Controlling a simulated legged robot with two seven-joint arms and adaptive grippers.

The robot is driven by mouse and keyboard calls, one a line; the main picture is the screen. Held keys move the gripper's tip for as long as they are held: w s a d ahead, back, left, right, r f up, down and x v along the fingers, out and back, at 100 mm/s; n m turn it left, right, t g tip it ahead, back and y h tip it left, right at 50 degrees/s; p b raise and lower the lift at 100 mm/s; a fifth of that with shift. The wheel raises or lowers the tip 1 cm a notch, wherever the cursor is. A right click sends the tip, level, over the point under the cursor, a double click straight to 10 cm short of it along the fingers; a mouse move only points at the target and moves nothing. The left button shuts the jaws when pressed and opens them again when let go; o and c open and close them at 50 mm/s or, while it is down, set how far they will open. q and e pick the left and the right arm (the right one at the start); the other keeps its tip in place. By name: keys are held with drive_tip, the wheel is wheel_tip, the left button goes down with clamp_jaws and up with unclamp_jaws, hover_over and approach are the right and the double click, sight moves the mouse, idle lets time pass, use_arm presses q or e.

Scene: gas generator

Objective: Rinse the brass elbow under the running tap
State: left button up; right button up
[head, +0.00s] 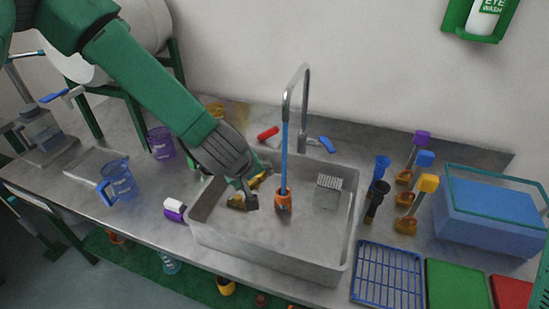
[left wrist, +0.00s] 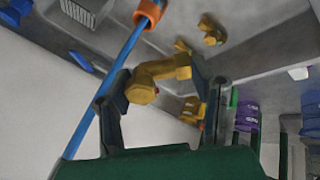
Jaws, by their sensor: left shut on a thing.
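My left gripper (head: 255,188) is shut on a brass elbow (head: 258,180), held over the left part of the grey sink (head: 270,255). In the left wrist view the brass elbow (left wrist: 160,72) sits between the two dark fingers. The tall grey tap (head: 305,95) sends down a straight blue stream (head: 284,150) that meets an orange fitting (head: 283,201) in the sink. In the head view the elbow appears just left of the stream. I cannot tell whether water touches it. Another brass piece (head: 236,202) shows below the gripper. My right gripper is not in view.
A grey slotted block (head: 327,191) lies in the sink's right part. A blue jug (head: 120,180) and a white-and-purple item (head: 174,209) stand left of the sink.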

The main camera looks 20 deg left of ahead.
use_arm(q)
drive_tip(key=shift+s+a+r+p, duration=0.3)
drive_tip(key=shift+s+r+p, duration=0.25)
drive_tip(key=shift+s+r, duration=0.35)
drive_tip(key=shift+s+a+r+p, duration=0.25)
drive_tip(key=shift+s+r+p, duration=0.25)
drive_tip(key=shift+s+r, duration=0.35)
drive_tip(key=shift+s+f, duration=0.1)
drive_tip(key=shift+f, duration=0.05)
drive_tip(key=shift+f, duration=0.1)
